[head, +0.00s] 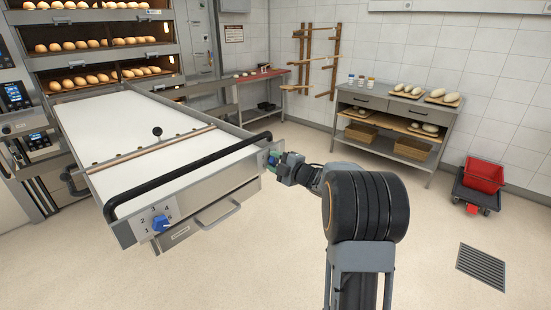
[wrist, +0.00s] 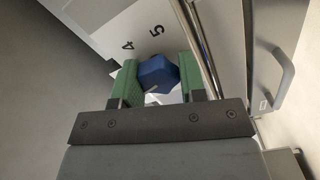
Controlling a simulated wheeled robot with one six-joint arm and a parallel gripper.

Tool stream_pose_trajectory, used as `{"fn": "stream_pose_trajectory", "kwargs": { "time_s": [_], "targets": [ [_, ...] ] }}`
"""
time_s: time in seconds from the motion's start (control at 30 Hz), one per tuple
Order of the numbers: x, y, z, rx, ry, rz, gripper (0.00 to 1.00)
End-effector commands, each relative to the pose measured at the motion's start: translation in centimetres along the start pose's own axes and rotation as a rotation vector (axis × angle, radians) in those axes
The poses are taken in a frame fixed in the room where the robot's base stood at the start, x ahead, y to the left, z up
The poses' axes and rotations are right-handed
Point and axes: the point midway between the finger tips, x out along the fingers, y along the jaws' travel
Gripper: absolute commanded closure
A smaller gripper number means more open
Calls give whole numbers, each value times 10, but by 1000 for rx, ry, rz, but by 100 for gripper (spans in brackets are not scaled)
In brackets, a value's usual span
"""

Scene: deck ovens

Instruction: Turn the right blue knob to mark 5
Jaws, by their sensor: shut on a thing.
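My gripper (head: 273,159) is at the right end of the front of the long white loader table (head: 125,115). In the wrist view its two green fingers (wrist: 157,66) are shut on the right blue knob (wrist: 157,75), one on each side. Marks 4 and 5 show on the pale plate (wrist: 143,35) beyond the knob. The other marks there are hidden, and I cannot tell which mark the knob points to. In the head view the right knob is hidden by my gripper. The left blue knob (head: 160,223) sits on a numbered plate at the front left corner.
A black bar (head: 190,170) runs along the loader's front, with a metal handle (head: 217,215) below. Deck ovens with bread rolls (head: 80,45) stand behind. A grey worktable (head: 385,125) and a red crate (head: 484,174) are at the right. The floor between is clear.

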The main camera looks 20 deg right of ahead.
Motion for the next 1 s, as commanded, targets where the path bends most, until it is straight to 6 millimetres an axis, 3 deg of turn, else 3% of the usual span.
{"fn": "stream_pose_trajectory", "kwargs": {
  "time_s": [1.0],
  "targets": [
    [0, 4, -2, 967, -2, -1, 85]
  ]
}}
